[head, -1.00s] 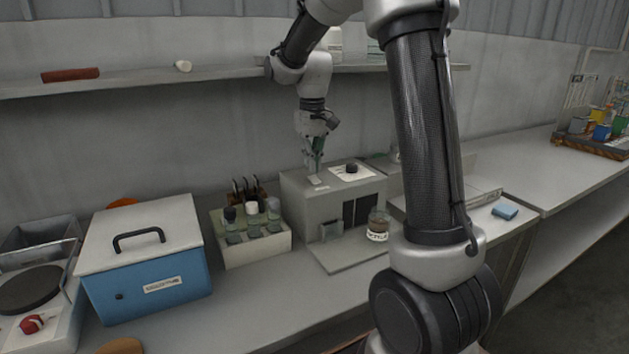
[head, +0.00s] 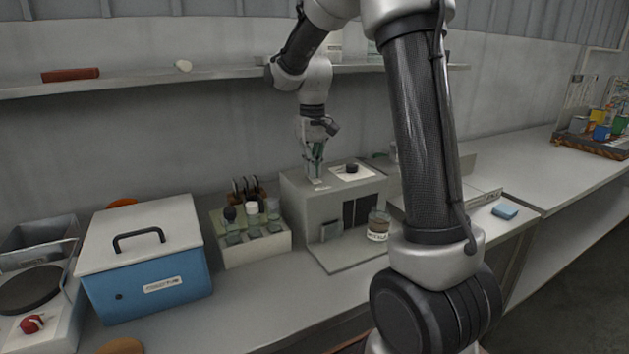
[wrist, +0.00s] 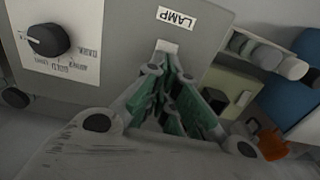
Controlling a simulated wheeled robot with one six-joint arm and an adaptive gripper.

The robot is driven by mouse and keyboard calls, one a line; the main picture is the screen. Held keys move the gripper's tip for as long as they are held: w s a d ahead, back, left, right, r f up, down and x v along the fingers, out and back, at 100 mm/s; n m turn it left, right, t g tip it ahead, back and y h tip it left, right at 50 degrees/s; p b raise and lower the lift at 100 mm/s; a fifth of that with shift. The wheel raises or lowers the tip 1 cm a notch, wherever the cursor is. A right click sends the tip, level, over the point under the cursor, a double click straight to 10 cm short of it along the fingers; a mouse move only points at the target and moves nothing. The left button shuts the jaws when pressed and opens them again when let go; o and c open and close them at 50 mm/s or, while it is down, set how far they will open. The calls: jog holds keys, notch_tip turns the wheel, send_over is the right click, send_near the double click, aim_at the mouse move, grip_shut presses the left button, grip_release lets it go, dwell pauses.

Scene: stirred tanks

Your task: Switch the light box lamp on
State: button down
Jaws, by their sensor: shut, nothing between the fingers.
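The light box (head: 325,211) is a grey box on the bench in the head view. Its top carries a black knob (head: 351,168) on a white plate, which also shows at the left of the wrist view (wrist: 48,40). A label reading LAMP (wrist: 176,18) lies on the top in the wrist view. My gripper (head: 315,177) points down at the left part of the box top, its fingers shut and empty. In the wrist view the fingertips (wrist: 166,48) are beside the LAMP label. The lamp switch is hidden by the fingers; I cannot tell if they touch it.
A jar (head: 378,225) stands at the front right of the box. A rack of bottles (head: 253,247) and a blue lidded box (head: 150,285) stand to the left. A wall shelf (head: 225,74) runs behind my arm. A blue sponge-like block (head: 505,211) lies at the right.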

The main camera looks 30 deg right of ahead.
aim_at(319, 185)
jog(key=shift+f, duration=0.4)
jog(key=shift+r, duration=3.55)
jog(key=shift+f, duration=0.25)
jog(key=s+f, duration=0.2)
jog(key=s, duration=0.1)
jog(key=shift+s+f, duration=0.15)
jog(key=shift+s, duration=0.15)
jog(key=s+r+t, duration=0.1)
jog(key=s+t, duration=0.1)
jog(key=s, duration=1)
jog(key=s+r+t, duration=0.2)
jog(key=s, duration=1)
jog(key=shift+r, duration=0.3)
